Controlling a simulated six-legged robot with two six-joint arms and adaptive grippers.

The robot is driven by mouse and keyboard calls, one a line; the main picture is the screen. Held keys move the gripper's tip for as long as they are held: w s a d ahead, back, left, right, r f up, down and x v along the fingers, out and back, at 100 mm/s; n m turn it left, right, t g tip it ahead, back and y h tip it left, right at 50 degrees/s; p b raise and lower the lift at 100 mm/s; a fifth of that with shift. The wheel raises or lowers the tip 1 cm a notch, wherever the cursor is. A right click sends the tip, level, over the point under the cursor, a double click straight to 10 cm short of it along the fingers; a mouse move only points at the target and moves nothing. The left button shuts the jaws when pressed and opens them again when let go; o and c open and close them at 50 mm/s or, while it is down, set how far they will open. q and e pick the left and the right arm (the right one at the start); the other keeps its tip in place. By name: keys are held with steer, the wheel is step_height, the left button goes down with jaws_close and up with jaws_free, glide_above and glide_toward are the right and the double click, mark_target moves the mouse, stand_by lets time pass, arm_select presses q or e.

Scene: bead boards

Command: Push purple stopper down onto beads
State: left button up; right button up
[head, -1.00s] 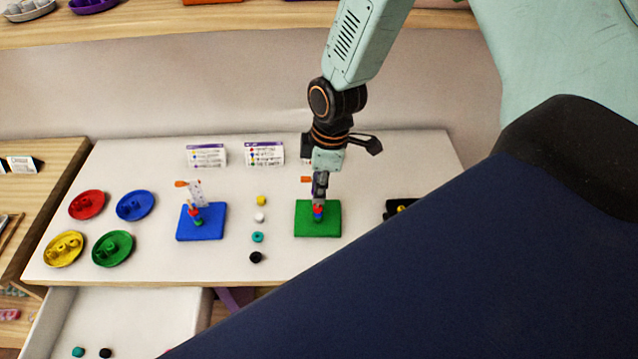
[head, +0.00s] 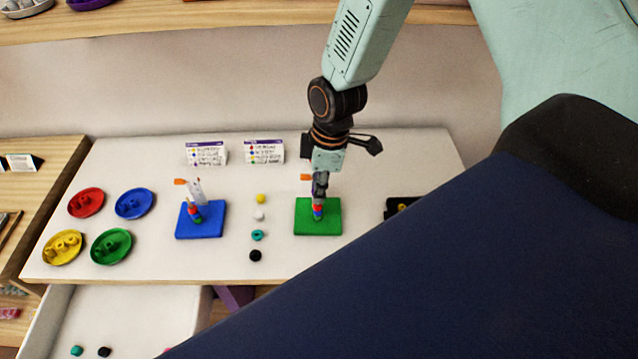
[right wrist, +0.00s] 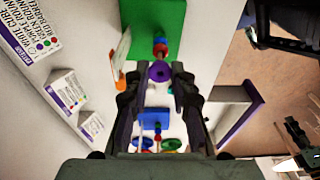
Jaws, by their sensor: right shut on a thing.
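The green board (head: 306,228) stands right of centre on the white table in the head view, with a short stack of red and blue beads (head: 318,211) on it. My right gripper (head: 319,195) points down directly over that stack. In the right wrist view, the purple stopper (right wrist: 160,71) is between the fingertips of my right gripper (right wrist: 158,76), which is shut on it. The red and blue beads (right wrist: 160,47) line up just beyond the stopper, against the green board (right wrist: 155,14). I cannot tell whether stopper and beads touch. My left gripper is out of view.
A blue board (head: 202,231) with beads and a small tag stands to the left. Several loose beads, such as a black one (head: 255,256), lie between the boards. Coloured dishes (head: 112,247) sit at the left. Two cards (head: 264,152) stand behind. A black object (head: 393,207) lies at the right.

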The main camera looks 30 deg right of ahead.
steer(key=shift+f, duration=0.45)
steer(key=shift+f+b, duration=0.35)
steer(key=shift+b, duration=0.2)
steer(key=shift+f+b, duration=0.55)
steer(key=shift+f, duration=0.05)
steer(key=o, duration=0.8)
steer(key=shift+r, duration=0.15)
steer(key=r, duration=0.4)
steer(key=d+r, duration=0.1)
steer(key=r, duration=0.6)
steer(key=shift+s+d+r, duration=0.15)
steer(key=shift+s+r, duration=0.2)
steer(key=shift+s, duration=0.05)
